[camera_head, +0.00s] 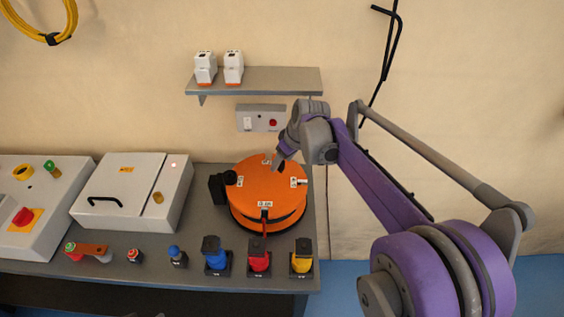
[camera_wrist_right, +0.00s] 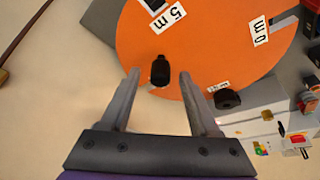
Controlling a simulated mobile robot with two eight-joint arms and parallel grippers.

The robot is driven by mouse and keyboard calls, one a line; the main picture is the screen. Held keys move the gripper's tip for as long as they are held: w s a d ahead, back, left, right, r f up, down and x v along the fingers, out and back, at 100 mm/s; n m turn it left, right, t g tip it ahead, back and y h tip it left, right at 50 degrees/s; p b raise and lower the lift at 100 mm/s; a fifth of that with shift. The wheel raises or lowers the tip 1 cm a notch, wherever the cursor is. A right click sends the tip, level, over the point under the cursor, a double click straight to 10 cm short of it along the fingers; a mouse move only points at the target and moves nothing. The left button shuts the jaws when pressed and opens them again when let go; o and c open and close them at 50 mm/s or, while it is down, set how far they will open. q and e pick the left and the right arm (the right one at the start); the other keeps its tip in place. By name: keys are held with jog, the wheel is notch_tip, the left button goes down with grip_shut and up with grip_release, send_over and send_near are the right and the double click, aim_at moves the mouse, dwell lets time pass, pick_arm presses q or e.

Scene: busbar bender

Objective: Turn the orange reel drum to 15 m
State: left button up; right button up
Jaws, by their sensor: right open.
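The orange reel drum (camera_head: 262,182) lies flat on the right end of the grey bench, with white number labels around its top. One label (camera_wrist_right: 169,17) reads 5 m in the right wrist view; the front label in the head view is too small to read surely. My right gripper (camera_head: 279,162) is over the drum's far right part. In the wrist view its open fingers (camera_wrist_right: 159,76) stand either side of a black upright knob (camera_wrist_right: 160,70) on the orange top (camera_wrist_right: 215,45). I cannot tell whether they touch it. My left gripper is not in view.
A black block with a round knob (camera_head: 230,177) stands at the drum's left. Blue (camera_head: 215,258), red (camera_head: 259,260) and yellow (camera_head: 301,262) devices line the front edge. A grey-white box (camera_head: 130,190) stands left. A shelf (camera_head: 270,80) and wall switch panel (camera_head: 261,118) are behind.

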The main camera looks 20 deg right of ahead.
jog(key=shift+w+f, duration=0.1)
jog(key=shift+f, duration=0.35)
grip_shut()
dwell(1.2)
